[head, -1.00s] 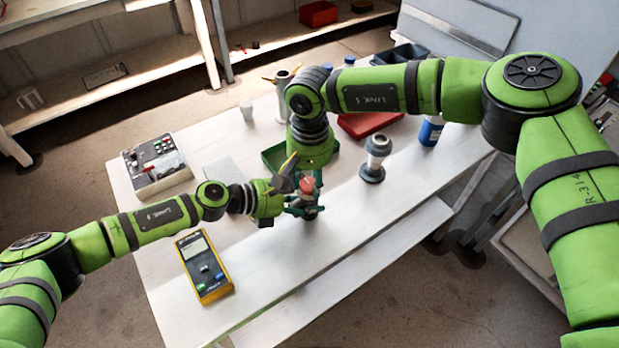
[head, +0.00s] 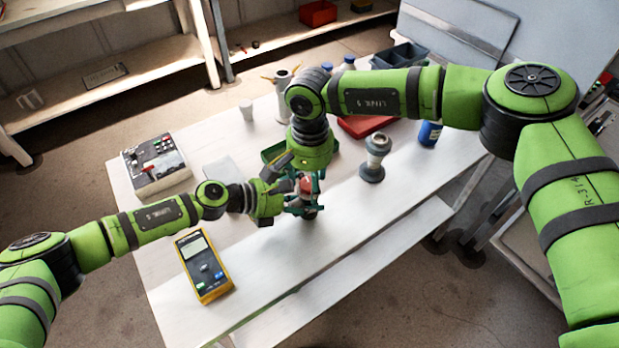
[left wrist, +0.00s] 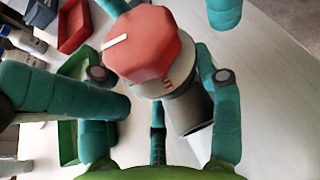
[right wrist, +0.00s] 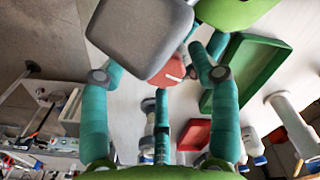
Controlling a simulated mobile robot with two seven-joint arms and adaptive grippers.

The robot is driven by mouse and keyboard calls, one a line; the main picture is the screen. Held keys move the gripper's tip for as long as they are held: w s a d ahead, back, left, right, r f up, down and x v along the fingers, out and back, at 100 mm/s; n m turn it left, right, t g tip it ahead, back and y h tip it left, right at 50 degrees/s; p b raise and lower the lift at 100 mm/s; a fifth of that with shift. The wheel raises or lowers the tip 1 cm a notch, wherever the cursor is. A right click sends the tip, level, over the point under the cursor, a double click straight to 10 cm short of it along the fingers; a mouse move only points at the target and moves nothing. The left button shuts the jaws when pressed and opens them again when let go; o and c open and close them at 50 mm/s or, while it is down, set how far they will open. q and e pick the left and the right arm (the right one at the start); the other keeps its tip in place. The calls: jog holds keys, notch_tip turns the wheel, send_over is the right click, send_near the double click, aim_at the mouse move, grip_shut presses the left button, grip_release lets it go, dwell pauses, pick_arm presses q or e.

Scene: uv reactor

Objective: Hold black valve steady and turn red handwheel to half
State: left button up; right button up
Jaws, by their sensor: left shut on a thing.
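The red handwheel (head: 306,184), seen between the grippers in the head view, shows large with a white mark in the left wrist view (left wrist: 145,45). Below it the black valve (left wrist: 188,110) is partly hidden. My left gripper (left wrist: 155,82) is shut on the valve from the side, its teal fingers on either side of it. My right gripper (head: 305,178) is above the handwheel, fingers spread around it; no firm contact shows. In the right wrist view the handwheel (right wrist: 167,72) is between the right fingers, partly behind a grey block of my left gripper.
A yellow meter (head: 204,266) and a control box (head: 153,165) are on the left of the white table (head: 345,260). A grey fitting (head: 374,160) stands to the right. A green tray (right wrist: 250,75) and a red tray (head: 365,124) lie behind. The front right is clear.

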aim_at(308, 185)
jog(key=shift+w+r, duration=0.1)
jog(key=shift+r, duration=0.05)
jog(key=shift+r, duration=0.35)
jog(key=shift+s+d+r, duration=0.1)
jog(key=shift+r, duration=1.7)
jog(key=shift+s+r, duration=0.1)
jog(key=shift+r, duration=1.65)
jog(key=f+n, duration=0.1)
jog(key=f, duration=0.1)
jog(key=f+n, duration=0.2)
jog(key=f, duration=0.1)
jog(key=f+n, duration=0.1)
jog(key=f, duration=0.2)
jog(key=shift+w, duration=0.35)
jog(key=shift+c, duration=0.4)
